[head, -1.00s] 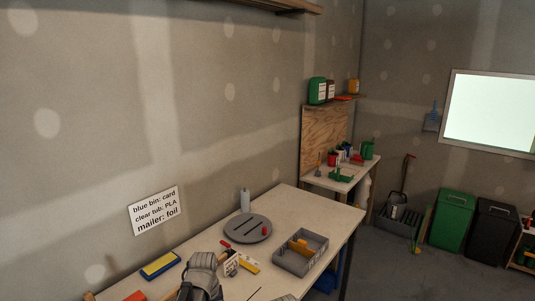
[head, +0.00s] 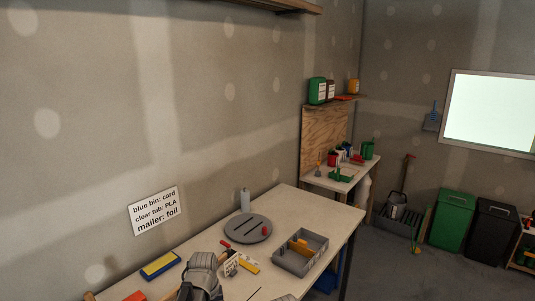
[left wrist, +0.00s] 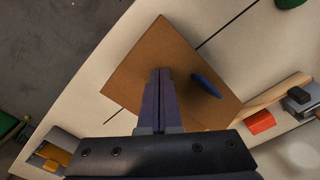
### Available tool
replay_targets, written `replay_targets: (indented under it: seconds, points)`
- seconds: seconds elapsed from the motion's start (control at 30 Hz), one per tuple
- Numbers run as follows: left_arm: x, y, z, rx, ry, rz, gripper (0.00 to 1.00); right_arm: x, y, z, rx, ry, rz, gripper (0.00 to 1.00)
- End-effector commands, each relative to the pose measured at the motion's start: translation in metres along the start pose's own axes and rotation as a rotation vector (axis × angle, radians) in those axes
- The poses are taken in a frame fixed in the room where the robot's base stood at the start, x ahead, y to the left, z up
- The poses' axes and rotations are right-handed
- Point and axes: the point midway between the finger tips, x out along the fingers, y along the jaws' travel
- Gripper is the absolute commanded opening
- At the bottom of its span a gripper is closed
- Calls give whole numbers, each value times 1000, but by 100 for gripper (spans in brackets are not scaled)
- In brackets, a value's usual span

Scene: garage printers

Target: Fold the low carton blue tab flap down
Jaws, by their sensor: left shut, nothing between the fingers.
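The low carton (left wrist: 160,50) is a brown square seen from above in the left wrist view, turned at an angle on the pale tabletop. Its blue tab (left wrist: 207,86) shows as a narrow dark-blue strip near the carton's right side; its exact tilt is hard to tell. My left gripper (left wrist: 161,72) is shut and empty, its fingers over the carton to the left of the blue tab. The fingers hide part of the carton's middle. Whether they touch the carton is unclear. The carton is not visible in the head view, and my right gripper is out of view.
A grey divided tray (head: 300,262), a round grey disc (head: 248,229) and a white bottle (head: 245,199) stand on the workbench. A blue-and-yellow block (head: 160,266) lies near the wall. An orange-red block (left wrist: 261,122) lies right of the carton in the wrist view.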

Motion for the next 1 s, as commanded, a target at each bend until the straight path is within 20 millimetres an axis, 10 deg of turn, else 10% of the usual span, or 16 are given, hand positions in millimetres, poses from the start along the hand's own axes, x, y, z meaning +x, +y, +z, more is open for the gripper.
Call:
replay_targets:
  seconds: [1.0]
  points:
    - [7,0,0,0,0,0,0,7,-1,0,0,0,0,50]
